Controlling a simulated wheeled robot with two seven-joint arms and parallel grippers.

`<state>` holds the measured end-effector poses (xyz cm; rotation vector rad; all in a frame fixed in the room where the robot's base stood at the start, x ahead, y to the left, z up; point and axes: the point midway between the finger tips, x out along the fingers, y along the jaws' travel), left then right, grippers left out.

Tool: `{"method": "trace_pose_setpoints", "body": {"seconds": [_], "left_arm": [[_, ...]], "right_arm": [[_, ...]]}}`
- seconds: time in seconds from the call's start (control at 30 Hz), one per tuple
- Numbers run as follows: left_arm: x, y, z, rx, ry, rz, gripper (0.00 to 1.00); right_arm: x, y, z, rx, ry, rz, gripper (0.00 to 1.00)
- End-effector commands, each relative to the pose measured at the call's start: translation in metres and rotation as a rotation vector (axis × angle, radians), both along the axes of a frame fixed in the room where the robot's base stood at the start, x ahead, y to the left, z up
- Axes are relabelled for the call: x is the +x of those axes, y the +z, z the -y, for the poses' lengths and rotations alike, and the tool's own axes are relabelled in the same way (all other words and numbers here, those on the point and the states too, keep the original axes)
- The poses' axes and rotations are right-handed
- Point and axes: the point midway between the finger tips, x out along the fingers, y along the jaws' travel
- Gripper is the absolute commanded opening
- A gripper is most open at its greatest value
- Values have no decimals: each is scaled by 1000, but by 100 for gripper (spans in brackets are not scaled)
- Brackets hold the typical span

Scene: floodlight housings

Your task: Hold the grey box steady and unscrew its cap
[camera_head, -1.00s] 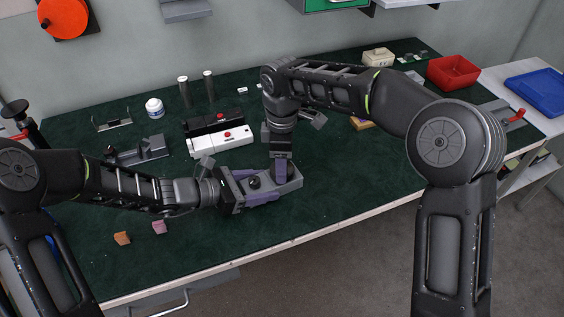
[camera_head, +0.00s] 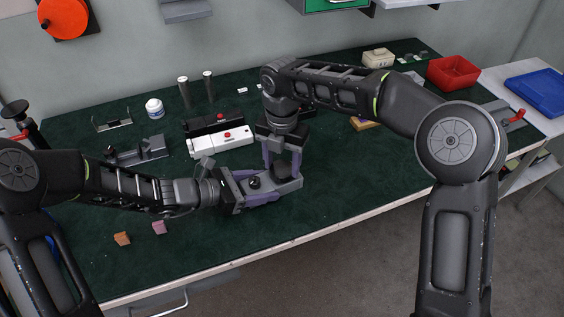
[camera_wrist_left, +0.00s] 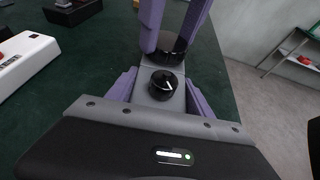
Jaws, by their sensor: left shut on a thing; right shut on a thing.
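The grey box (camera_head: 268,188) lies on the green bench top near its front edge. My left gripper (camera_head: 262,195) is shut on the box, a purple finger along each side; the fingers also show in the left wrist view (camera_wrist_left: 159,92). A small black knob (camera_wrist_left: 163,84) stands on the near part of the box. The black cap (camera_wrist_left: 172,47) is at the box's far end. My right gripper (camera_head: 283,170) points straight down, shut on the cap with a finger on either side. The fingers partly hide the cap.
A white case (camera_head: 221,141) with a red button lies behind the box, with a dark case (camera_head: 213,123) behind it. A red bin (camera_head: 453,73) stands at the far right. The bench right of the box is clear.

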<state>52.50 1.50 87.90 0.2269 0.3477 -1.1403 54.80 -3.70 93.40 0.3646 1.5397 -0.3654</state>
Motion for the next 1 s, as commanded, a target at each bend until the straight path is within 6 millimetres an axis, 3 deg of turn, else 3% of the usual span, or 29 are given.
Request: {"method": "trace_pose_setpoints", "body": {"seconds": [0.47,1.0], "left_arm": [[0,0,0,-1,-1,-1,0],[0,0,0,-1,-1,-1,0]], "right_arm": [[0,1,0,0,-1,0,5],[0,19,0,1,-2,0,5]]}}
